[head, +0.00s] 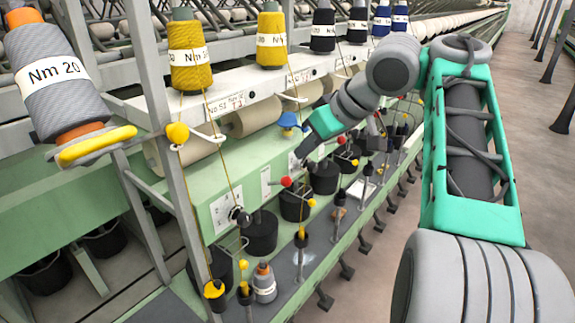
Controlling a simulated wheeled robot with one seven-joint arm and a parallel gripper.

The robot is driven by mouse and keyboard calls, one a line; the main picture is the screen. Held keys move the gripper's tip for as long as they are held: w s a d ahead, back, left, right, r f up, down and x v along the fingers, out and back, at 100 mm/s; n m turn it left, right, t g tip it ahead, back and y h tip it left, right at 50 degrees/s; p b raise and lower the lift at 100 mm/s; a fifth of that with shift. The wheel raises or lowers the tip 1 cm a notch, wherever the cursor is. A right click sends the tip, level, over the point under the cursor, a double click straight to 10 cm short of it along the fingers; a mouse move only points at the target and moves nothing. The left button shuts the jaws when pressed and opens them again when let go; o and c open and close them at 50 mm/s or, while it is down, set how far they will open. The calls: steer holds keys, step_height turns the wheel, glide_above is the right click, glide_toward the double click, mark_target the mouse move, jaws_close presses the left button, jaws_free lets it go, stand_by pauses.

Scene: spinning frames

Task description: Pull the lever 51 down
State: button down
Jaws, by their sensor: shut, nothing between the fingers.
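A label that appears to read 51 (226,103) is on the white rail above the green machine panel. Below it, a black knob (239,214) sits on a white plate on the panel. To its right are a small red knob (286,182) and a yellow knob (311,202) on thin rods. I cannot tell for sure which of these is lever 51. My gripper (302,156) is shut and empty. It is in front of the panel, above and a little right of the red knob in the picture, apparently apart from it.
Yellow yarn cones (190,68) stand on the upper rail, with threads running down past the panel. Black cans (260,232) stand low.

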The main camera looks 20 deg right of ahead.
mark_target(278, 182)
steer(key=b+x, duration=0.3)
steer(key=x, duration=0.7)
steer(key=shift+b, duration=0.4)
steer(key=shift+r, duration=0.1)
